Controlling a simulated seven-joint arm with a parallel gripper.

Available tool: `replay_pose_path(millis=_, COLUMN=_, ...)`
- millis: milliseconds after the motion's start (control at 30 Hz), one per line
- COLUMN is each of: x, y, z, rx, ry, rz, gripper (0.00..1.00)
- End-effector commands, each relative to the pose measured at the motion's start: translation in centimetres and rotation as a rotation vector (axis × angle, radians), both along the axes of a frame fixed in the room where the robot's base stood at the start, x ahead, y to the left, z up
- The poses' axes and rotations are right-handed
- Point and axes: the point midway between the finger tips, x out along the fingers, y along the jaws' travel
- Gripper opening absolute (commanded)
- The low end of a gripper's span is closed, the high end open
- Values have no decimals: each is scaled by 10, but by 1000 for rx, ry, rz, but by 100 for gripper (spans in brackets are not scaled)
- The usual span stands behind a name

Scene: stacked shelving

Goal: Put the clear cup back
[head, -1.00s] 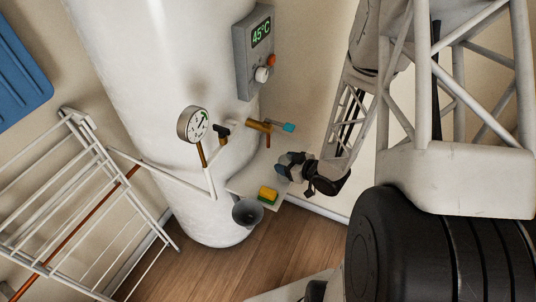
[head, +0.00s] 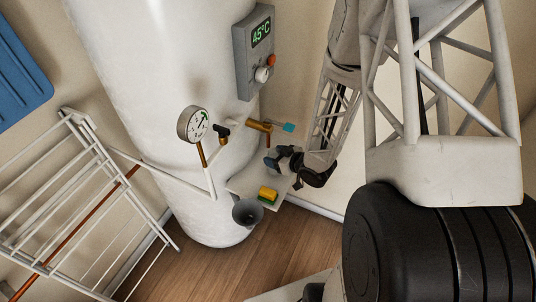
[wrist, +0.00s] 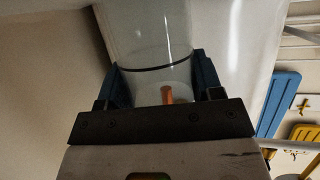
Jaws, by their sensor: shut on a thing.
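The clear cup (wrist: 150,45) is between the two blue fingers of my gripper (wrist: 158,72) in the wrist view. It is see-through, with a dark ring around it, and a small orange-brown piece shows through its lower part. My gripper is shut on it. In the head view my gripper (head: 276,161) is over the small pale shelf (head: 242,184) beside the white tank, below the brass valve. The cup cannot be made out clearly in the head view.
A yellow and green sponge (head: 268,195) lies on the shelf, close to a grey funnel (head: 247,212). The brass valve (head: 259,126) with a blue handle and a pressure gauge (head: 194,124) stick out from the tank (head: 150,75). A white drying rack (head: 75,205) stands at left.

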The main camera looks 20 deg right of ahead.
Motion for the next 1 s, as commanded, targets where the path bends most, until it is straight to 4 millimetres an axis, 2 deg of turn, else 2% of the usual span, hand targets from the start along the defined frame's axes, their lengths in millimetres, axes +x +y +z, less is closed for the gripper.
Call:
replay_pose_path(millis=333, x=30, y=19, z=0, rx=0, ry=-2, rz=3, gripper=34)
replay_pose_path(millis=500, x=28, y=18, z=-14, rx=1, ry=2, rz=1, gripper=34)
replay_pose_path(millis=1000, x=28, y=17, z=-18, rx=0, ry=0, rz=0, gripper=34)
